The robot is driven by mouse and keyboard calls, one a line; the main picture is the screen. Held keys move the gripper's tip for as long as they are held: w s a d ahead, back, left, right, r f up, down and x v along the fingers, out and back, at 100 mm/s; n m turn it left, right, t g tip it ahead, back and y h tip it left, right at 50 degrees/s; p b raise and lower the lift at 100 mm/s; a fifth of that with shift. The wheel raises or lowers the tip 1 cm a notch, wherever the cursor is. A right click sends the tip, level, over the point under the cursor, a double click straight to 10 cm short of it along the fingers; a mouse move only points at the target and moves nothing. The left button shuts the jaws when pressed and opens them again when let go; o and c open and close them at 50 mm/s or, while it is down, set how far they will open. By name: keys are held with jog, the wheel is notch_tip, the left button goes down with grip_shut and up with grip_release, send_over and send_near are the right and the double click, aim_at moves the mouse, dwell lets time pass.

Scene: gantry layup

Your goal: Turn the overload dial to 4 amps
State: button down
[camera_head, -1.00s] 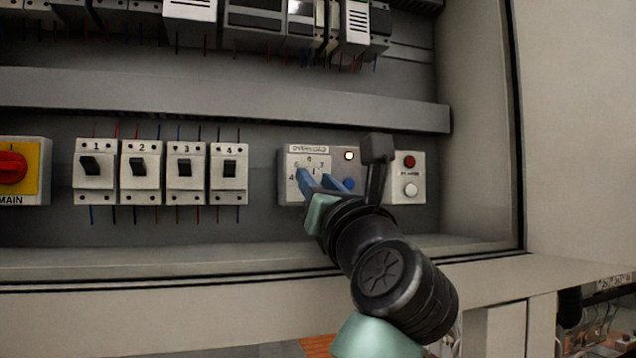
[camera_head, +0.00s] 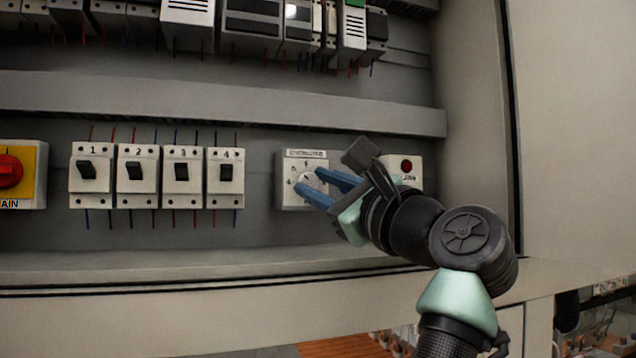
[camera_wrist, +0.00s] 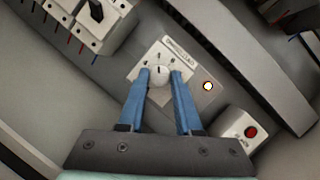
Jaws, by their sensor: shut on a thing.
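The overload unit (camera_head: 283,165) is a grey box with a white dial plate in the head view, right of the numbered breakers. Its plate also shows in the wrist view (camera_wrist: 178,53). The round light dial knob (camera_wrist: 158,95) sits between my blue fingertips in the wrist view, with a dark pointer mark near its top. My gripper (camera_head: 306,185) reaches in from the lower right and is shut on the knob; its fingertips also show in the wrist view (camera_wrist: 160,73). The fingers hide part of the scale, and the number the pointer meets is too small to read.
Breakers 1 to 4 (camera_head: 156,176) and the yellow main switch (camera_head: 12,174) are to the left. A grey duct (camera_head: 200,105) runs above.

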jog(key=n+g, duration=0.1)
jog(key=n, duration=0.1)
jog(key=n+p, duration=0.1)
jog(key=n, duration=0.1)
jog(key=n+g+p, duration=0.1)
jog(key=n, duration=0.1)
jog(key=shift+d+r+g, duration=0.15)
jog(key=shift+r+g, duration=0.15)
jog(key=shift+n+g+p, duration=0.5)
jog(key=shift+n+p, duration=0.1)
jog(key=shift+n, duration=1)
jog(key=c, duration=0.6)
grip_release()
